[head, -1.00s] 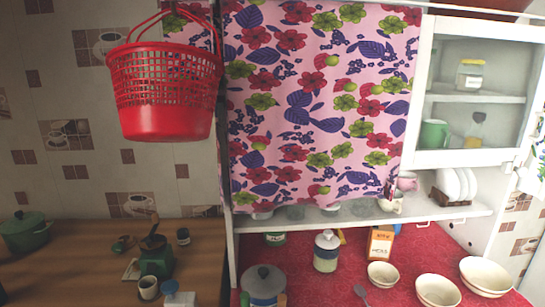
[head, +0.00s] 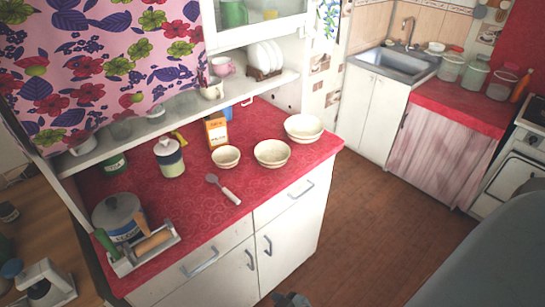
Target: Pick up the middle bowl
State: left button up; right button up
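Three cream bowls stand in a row on the red patterned counter (head: 195,205) in the head view. The small bowl (head: 226,163) is on the left, beside an orange box. The middle bowl (head: 272,160) is a little larger and stands upright near the counter's front edge. The largest bowl (head: 304,134) is to its right, near the counter's right end. The bowls look empty and stand apart. Neither gripper can be made out. A small dark part shows at the bottom edge, too cut off to tell what it is.
A spatula (head: 223,189) lies in front of the small bowl. The orange box (head: 216,130) and a lidded jar (head: 169,157) stand behind. A shelf (head: 185,112) overhangs the counter's back. Floor (head: 350,235) is open at right.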

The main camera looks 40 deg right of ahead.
aim_at(268, 153)
jog(key=l+z, duration=0.1)
jog(key=z, duration=1.25)
jog(key=i+l+u, duration=0.15)
jog(key=l, duration=0.15)
